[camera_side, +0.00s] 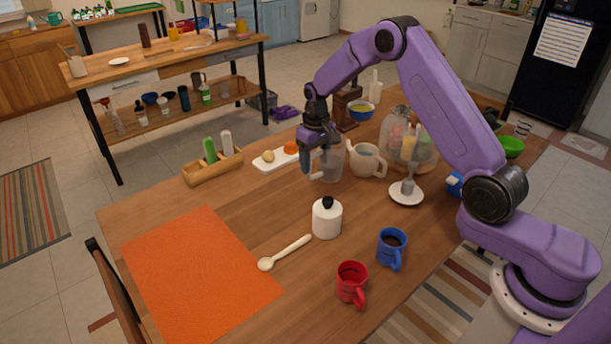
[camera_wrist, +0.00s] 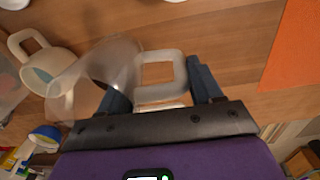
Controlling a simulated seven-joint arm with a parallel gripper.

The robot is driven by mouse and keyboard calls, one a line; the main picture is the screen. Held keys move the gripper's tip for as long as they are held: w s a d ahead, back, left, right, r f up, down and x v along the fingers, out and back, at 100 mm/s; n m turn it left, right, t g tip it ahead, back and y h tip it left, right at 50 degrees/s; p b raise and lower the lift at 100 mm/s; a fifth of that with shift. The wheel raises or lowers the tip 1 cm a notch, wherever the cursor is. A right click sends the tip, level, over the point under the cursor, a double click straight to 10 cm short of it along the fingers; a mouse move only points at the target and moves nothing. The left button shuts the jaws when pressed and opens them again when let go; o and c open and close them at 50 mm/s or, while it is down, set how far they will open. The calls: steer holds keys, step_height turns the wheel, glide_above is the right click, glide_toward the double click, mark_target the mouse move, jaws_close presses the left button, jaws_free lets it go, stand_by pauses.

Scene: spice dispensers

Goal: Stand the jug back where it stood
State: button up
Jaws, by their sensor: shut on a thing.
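The jug (camera_side: 331,164) is clear and has a square handle. My gripper (camera_side: 308,166) is closed on that handle, on the jug's left side in the side view. In the wrist view the jug's clear body (camera_wrist: 112,62) lies left of the handle (camera_wrist: 160,76), which sits between the fingers of my gripper (camera_wrist: 162,88). The jug looks roughly upright near the table (camera_side: 262,205). I cannot tell whether its base touches the wood.
A white board (camera_side: 268,163) with small food items and a wooden caddy (camera_side: 213,168) lie left. A white jar (camera_side: 327,219), spoon (camera_side: 286,252), red mug (camera_side: 351,284) and blue mug (camera_side: 391,248) stand nearer. A glass dome (camera_side: 424,150) is right. The orange mat (camera_side: 200,275) is bare.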

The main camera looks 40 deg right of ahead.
steer(key=shift+w+f, duration=0.7)
steer(key=shift+f, duration=0.65)
steer(key=shift+w+f, duration=0.7)
steer(key=shift+f, duration=0.65)
steer(key=shift+w+f, duration=0.7)
steer(key=shift+f, duration=0.65)
steer(key=shift+f, duration=0.1)
steer(key=o, duration=1.6)
